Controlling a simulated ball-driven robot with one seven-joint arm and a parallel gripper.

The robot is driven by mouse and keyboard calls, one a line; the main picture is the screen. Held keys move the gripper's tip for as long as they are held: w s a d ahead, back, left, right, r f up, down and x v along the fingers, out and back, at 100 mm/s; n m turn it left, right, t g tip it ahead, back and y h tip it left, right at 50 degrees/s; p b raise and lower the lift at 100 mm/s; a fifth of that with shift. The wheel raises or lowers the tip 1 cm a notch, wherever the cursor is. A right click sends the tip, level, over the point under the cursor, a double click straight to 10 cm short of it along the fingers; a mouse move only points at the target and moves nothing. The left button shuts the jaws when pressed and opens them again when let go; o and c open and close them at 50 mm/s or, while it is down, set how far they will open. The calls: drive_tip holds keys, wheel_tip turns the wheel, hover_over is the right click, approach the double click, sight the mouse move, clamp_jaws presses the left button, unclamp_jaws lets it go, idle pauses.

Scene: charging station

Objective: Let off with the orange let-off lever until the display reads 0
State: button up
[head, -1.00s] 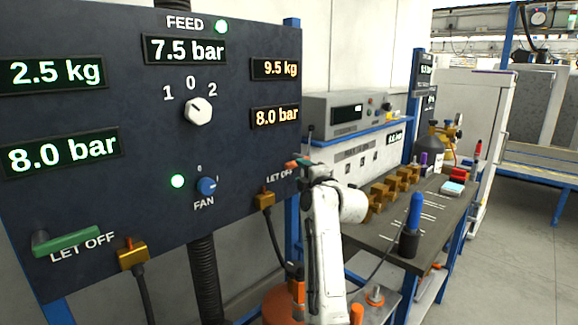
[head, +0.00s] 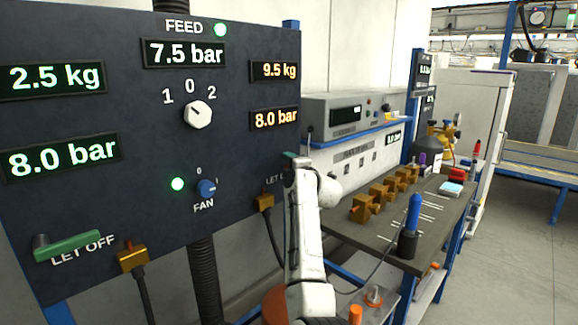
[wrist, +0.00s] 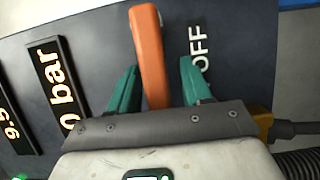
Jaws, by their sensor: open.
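The orange let-off lever (wrist: 149,55) stands between the two green fingers of my gripper (wrist: 156,82) in the wrist view. The fingers are open, with a gap on each side of the lever. In the head view my arm hides the lever, and my gripper (head: 290,156) shows only in part at the panel's right edge. The orange pressure display (head: 276,118) reads 8.0 bar, and the orange display above it (head: 275,69) reads 9.5 kg. The pressure display also shows in part in the wrist view (wrist: 58,85).
The green let-off lever (head: 68,246) is at the panel's lower left, below a green display (head: 63,156) reading 8.0 bar. The feed knob (head: 198,114) and fan knob (head: 206,188) sit mid-panel. A brass connector (head: 264,202) with a cable is under my gripper. A workbench (head: 385,238) stands to the right.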

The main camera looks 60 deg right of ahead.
drive_tip(key=shift+c, duration=0.5)
clamp_jaws()
